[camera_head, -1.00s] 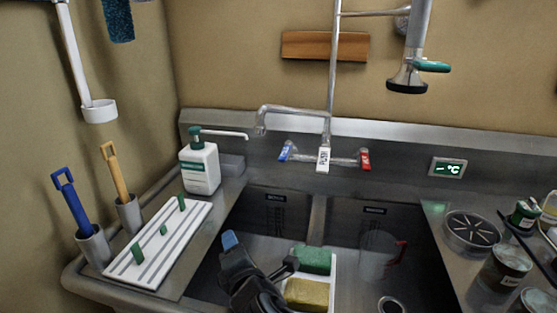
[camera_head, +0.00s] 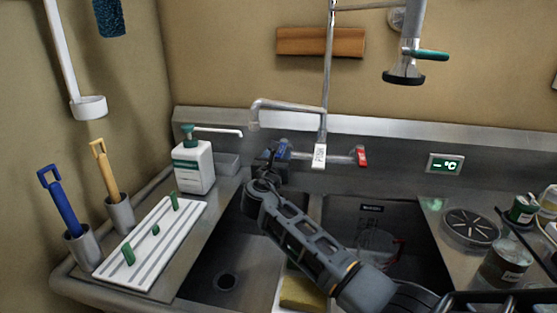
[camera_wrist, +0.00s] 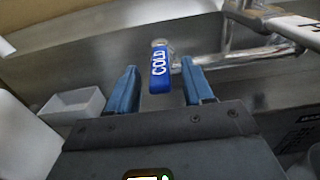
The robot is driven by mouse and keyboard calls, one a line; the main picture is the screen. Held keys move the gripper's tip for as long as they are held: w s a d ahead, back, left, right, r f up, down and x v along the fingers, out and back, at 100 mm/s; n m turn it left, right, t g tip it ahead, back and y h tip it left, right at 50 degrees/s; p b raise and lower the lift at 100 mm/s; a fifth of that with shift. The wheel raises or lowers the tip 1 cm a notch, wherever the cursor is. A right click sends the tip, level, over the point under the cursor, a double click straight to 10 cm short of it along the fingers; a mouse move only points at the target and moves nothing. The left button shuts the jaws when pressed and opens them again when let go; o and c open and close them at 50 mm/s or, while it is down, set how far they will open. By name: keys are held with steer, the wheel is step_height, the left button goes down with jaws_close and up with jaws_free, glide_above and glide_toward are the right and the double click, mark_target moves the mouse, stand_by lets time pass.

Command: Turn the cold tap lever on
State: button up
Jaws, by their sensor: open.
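The cold tap lever (camera_wrist: 160,68) is blue with white "COLD" lettering. It hangs from the left end of the tap body, and in the wrist view it shows between and beyond my two blue fingertips. My gripper (camera_wrist: 160,90) is open, its fingers on either side of the lever's line of sight; I cannot tell whether they touch it. In the head view my gripper (camera_head: 272,152) is at the left end of the tap and mostly covers the lever. The red lever (camera_head: 362,156) is at the right end, with a white "PUSH" tag (camera_head: 319,156) between.
The spout (camera_head: 285,106) passes above my gripper. A soap bottle (camera_head: 194,165) stands to the left, near a white ribbed board (camera_head: 150,245). The sink holds a yellow sponge (camera_head: 300,292) and a clear jug (camera_head: 376,245). A temperature display (camera_head: 445,164) is at the right.

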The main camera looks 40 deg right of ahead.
mark_target(281, 149)
steer(key=shift+b+x, duration=0.55)
steer(key=shift+x, duration=0.75)
jaws_close()
